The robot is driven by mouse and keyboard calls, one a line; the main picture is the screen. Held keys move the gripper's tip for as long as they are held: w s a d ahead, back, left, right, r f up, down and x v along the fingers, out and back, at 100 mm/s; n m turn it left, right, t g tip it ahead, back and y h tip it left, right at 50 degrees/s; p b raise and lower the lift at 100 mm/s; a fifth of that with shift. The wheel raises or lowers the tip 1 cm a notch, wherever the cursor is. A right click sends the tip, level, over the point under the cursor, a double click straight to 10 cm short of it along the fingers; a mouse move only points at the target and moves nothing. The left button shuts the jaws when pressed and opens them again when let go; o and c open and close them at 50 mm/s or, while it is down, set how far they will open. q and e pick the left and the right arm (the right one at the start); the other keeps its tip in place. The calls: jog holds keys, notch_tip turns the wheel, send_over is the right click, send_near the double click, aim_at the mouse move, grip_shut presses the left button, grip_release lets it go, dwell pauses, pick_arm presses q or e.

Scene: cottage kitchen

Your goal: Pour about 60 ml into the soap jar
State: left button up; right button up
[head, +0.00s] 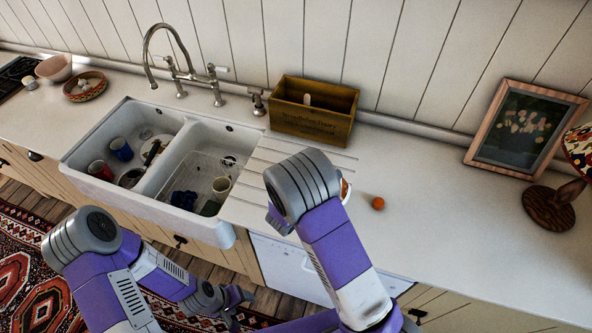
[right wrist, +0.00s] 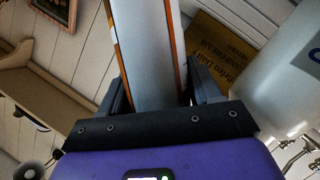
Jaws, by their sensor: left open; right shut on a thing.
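My right gripper (right wrist: 155,88) is shut on a white carton-like thing with orange edges (right wrist: 150,45), seen between its two dark fingers in the right wrist view. In the head view my right arm hides most of it; only a small orange-and-white bit (head: 346,188) shows beside the wrist. A large pale container with a dark mark on its label (right wrist: 285,75) stands close on the right in the right wrist view. I cannot tell whether it is the soap jar, and no jar shows in the head view. My left gripper (head: 238,304) is open and empty, low in front of the counter.
A wooden crate (head: 290,122) stands at the back of the counter (head: 440,230). A small orange ball (head: 378,203) lies right of my right arm. The double sink (head: 150,182) holds mugs and dishes. A picture frame (head: 478,140) and lamp (head: 548,208) stand at right.

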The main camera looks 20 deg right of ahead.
notch_tip(320, 180, up, 2)
jog(key=shift+a+r+m+p, duration=0.1)
jog(key=shift+a+m+p, duration=0.05)
jog(key=shift+m+p, duration=0.25)
jog(key=shift+f+m+y, duration=0.2)
jog(key=shift+m+y, duration=0.1)
jog(key=shift+m, duration=0.1)
jog(key=shift+m+y+b, duration=0.5)
jog(key=shift+m, duration=0.2)
jog(key=m+b, duration=0.1)
jog(key=y, duration=0.1)
jog(key=m+t+b, duration=0.1)
jog(key=shift+w+a+m+y+b, duration=0.3)
jog(key=shift+y+b, duration=0.05)
jog(key=shift+y, duration=0.05)
pick_arm(q)
notch_tip(320, 180, down, 2)
jog(key=shift+s+f, duration=0.1)
jog(key=shift+f, duration=0.05)
